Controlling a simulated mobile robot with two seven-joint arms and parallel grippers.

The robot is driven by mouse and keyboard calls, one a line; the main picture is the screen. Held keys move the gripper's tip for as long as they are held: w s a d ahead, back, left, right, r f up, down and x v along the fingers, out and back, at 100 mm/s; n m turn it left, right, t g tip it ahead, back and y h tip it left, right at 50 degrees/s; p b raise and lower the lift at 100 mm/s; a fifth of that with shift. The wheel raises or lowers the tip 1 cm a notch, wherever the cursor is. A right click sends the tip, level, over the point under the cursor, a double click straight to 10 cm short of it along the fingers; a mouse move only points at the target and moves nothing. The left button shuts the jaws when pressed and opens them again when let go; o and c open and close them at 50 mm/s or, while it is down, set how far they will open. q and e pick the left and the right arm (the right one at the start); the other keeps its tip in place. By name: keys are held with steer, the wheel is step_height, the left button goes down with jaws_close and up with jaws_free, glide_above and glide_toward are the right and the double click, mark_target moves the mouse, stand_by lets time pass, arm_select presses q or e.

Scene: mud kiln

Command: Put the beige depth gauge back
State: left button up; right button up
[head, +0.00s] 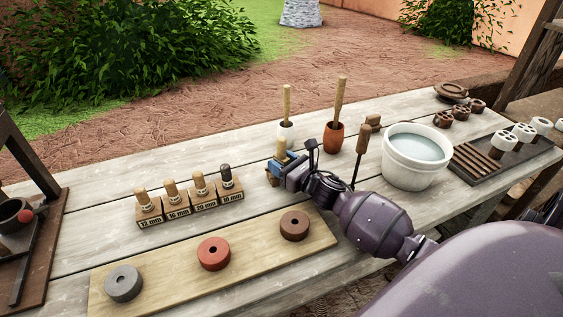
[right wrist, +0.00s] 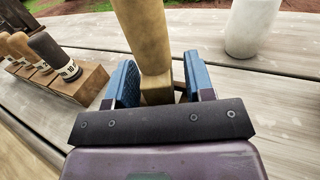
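A beige wooden handle (head: 281,148), which I take to be the beige depth gauge, stands at my right gripper (head: 278,167). In the right wrist view the beige handle (right wrist: 148,40) rises upright between the two blue finger pads of my right gripper (right wrist: 160,85). A narrow gap shows at its right side, so the fingers look open around it. My left gripper is not in view.
Four labelled wooden blocks (head: 190,207) with handled gauges stand left of the gripper. A board (head: 165,272) with grey, red and brown rings lies in front. A white cup (head: 287,134), a terracotta cup (head: 332,139), and a white bucket (head: 412,170) stand behind and to the right.

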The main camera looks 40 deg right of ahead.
mark_target(288, 163)
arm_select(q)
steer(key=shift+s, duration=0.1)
arm_select(e)
steer(key=shift+r, duration=0.3)
steer(key=shift+r+p, duration=0.4)
steer(key=shift+p, duration=0.05)
steer(key=s, duration=0.4)
steer(key=shift+s+d+f, duration=0.1)
steer(key=shift+d+f, duration=0.15)
steer(key=shift+d, duration=0.1)
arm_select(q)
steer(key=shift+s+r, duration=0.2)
arm_select(e)
steer(key=s, duration=0.5)
steer(key=s+d, duration=0.1)
steer(key=s, duration=0.1)
steer(key=shift+s+d, duration=0.1)
steer(key=shift+s, duration=0.25)
